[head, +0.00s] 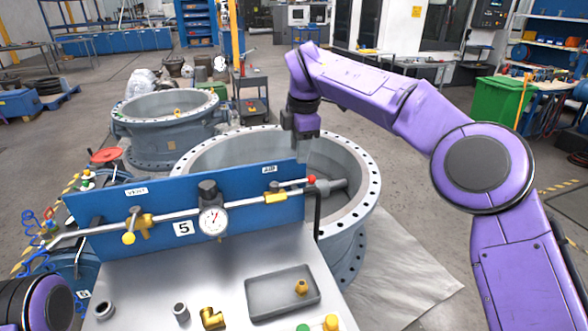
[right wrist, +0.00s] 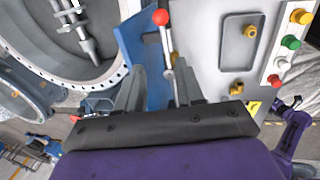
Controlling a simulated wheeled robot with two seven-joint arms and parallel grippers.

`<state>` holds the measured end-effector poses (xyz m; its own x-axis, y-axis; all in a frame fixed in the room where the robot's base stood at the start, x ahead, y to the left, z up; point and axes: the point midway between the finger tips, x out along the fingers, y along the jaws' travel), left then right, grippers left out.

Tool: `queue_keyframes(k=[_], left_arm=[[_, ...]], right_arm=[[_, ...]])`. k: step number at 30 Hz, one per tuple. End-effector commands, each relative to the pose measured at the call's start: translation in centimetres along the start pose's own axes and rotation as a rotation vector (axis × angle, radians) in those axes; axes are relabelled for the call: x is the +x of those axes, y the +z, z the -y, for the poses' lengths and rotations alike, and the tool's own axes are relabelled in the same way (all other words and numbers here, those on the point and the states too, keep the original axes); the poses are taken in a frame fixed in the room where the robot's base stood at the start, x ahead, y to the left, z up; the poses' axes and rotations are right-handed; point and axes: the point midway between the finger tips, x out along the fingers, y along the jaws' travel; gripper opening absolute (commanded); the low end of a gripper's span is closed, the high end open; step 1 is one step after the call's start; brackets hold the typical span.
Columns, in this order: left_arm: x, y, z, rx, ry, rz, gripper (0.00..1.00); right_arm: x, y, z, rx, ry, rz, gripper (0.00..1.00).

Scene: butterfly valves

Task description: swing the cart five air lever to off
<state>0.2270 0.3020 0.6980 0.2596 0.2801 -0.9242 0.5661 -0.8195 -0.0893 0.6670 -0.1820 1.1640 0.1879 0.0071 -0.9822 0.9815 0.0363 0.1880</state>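The cart (head: 150,285) carries a blue panel (head: 95,208) marked 5, with AIR and VENT labels. Under the AIR label (head: 269,169), a yellow valve (head: 270,196) sits on the pipe, and a red ball (head: 311,180) shows at the panel's right end. My right gripper (head: 303,150) hangs just above that end, pointing down. Contact cannot be told. My left gripper is outside the view; only purple arm shows at lower left.
A round pressure gauge (head: 213,221) and the VENT valve (head: 135,220) share the pipe. A big flanged valve body (head: 372,190) stands close behind the panel, another (head: 165,130) beyond it. A grey tray (head: 265,307), fittings and coloured buttons occupy the cart top.

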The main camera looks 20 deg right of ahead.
Motion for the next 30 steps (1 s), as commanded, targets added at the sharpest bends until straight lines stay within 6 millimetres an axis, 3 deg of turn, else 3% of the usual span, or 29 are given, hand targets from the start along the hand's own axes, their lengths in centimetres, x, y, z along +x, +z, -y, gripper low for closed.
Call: queue_keyframes(k=[6,10,15,22,25,26,30], left_arm=[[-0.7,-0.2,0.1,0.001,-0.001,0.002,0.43],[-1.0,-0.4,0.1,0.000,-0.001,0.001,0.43],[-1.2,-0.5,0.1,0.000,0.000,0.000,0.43],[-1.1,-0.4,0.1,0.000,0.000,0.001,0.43],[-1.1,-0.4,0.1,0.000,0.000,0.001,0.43],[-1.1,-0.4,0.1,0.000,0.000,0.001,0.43],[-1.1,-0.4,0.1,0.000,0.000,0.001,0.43]], right_arm=[[5.3,0.0,-0.3,-0.002,-0.008,0.000,0.37],[7.7,0.1,-0.3,0.000,-0.009,0.001,0.37],[9.1,0.1,-0.3,0.001,-0.005,0.000,0.37],[9.2,0.2,-0.3,0.003,-0.005,0.000,0.37],[9.2,0.2,-0.2,0.003,-0.005,0.000,0.04],[9.2,0.2,-0.2,0.003,-0.005,0.001,0.00],[9.2,0.2,-0.2,0.002,-0.006,0.001,0.00]])
